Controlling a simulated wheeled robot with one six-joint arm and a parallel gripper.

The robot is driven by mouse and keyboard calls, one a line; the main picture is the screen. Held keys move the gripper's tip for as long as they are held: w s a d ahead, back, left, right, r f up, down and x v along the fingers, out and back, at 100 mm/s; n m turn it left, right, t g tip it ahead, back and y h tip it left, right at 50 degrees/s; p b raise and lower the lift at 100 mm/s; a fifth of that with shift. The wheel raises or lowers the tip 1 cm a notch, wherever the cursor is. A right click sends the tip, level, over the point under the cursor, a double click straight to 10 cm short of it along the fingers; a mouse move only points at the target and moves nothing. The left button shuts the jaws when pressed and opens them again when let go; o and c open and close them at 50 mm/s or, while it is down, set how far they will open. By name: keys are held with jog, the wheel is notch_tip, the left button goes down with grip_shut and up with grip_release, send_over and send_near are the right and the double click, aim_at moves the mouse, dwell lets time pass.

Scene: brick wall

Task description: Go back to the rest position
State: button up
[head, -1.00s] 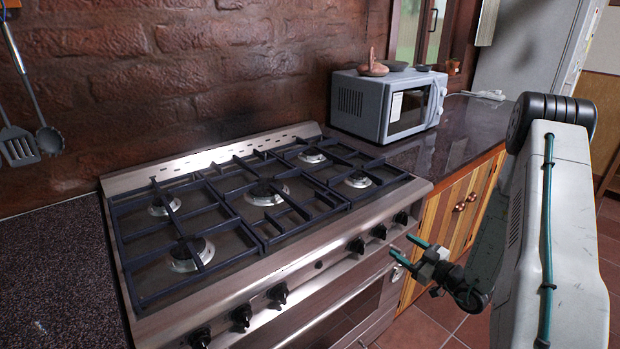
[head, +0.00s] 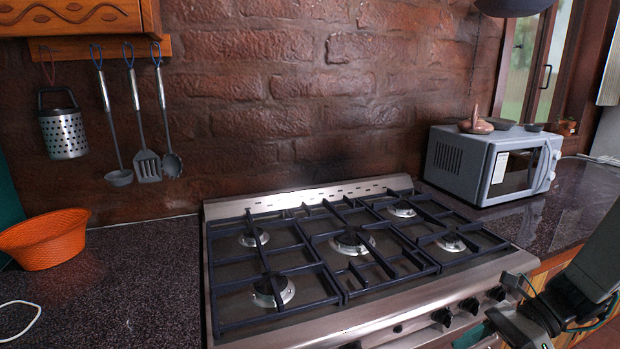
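My gripper (head: 478,338) is at the bottom edge of the head view, right of centre, in front of the stove's front panel. Only a little teal and light grey of its end shows, and the frame edge cuts it off. Whether its fingers are apart cannot be told, and no held object shows. My dark wrist and arm reach in from the right edge.
A steel gas stove (head: 222,320) with dark grates fills the middle. A grey microwave (head: 465,165) stands at its right on the dark counter. An orange basket (head: 43,240) sits on the left counter. Utensils (head: 148,165) and a grater (head: 64,133) hang on the brick wall.

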jog(key=s+a+r+n+t+h, duration=0.2)
jog(key=s+r+n+h, duration=1)
jog(key=n, duration=0.8)
notch_tip(320, 180, up, 3)
jog(key=shift+a+r+n+t, duration=0.2)
jog(key=shift+n+t, duration=0.1)
jog(key=shift+t, duration=0.1)
